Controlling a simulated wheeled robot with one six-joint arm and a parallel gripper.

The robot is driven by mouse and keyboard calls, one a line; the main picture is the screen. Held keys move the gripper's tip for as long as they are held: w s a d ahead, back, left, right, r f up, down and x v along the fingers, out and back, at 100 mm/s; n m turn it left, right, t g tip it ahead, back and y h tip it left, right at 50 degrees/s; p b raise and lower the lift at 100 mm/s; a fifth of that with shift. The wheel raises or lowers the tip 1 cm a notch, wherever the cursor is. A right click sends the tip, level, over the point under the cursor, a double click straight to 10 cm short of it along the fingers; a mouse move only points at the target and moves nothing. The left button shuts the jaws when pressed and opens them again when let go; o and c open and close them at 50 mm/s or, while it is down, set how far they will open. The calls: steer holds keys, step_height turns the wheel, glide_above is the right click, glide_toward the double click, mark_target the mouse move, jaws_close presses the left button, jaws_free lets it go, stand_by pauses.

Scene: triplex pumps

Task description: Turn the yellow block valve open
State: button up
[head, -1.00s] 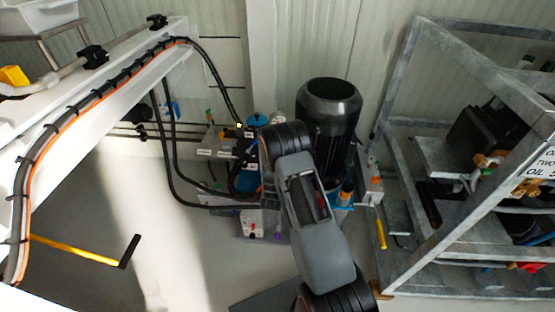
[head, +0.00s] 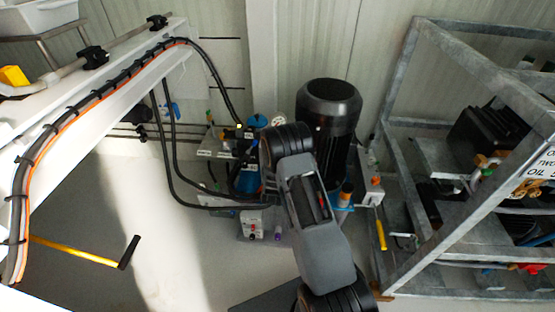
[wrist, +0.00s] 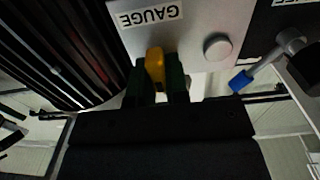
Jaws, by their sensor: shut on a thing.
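The yellow valve handle (wrist: 155,62) is in the wrist view, a short upright yellow piece just below an upside-down GAUGE label (wrist: 150,14) on a grey metal block (wrist: 195,40). My gripper (wrist: 156,80) is shut on this handle, with one dark finger on each side of it. The fingers hide the handle's lower sides. In the head view my own arm covers the gripper and the handle.
A blue-tipped lever (wrist: 241,80) sticks out to the right of the fingers. A dark finned body (wrist: 60,45) is close on the left. In the head view a black motor (head: 328,115) stands beside my arm, and a metal frame (head: 440,220) is at right.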

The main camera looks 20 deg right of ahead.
jaws_close()
steer(key=n+b, duration=0.2)
steer(key=n, duration=0.2)
steer(key=shift+w+a+f, duration=0.1)
steer(key=shift+a, duration=0.05)
steer(key=n+b, duration=0.1)
steer(key=n, duration=0.3)
steer(key=shift+a+f+n+b, duration=0.1)
steer(key=shift+a+n+b, duration=0.05)
steer(key=shift+n+b, duration=0.2)
steer(key=shift+w+a+f+n+b, duration=0.1)
steer(key=shift+f+n+b, duration=0.1)
steer(key=shift+n, duration=2.1)
steer(key=shift+w+f+n+b, duration=0.1)
steer(key=shift+n+b, duration=0.1)
steer(key=shift+n, duration=2.05)
steer(key=o, duration=0.7)
jaws_free()
steer(key=shift+s+a, duration=0.1)
steer(key=shift+s, duration=0.05)
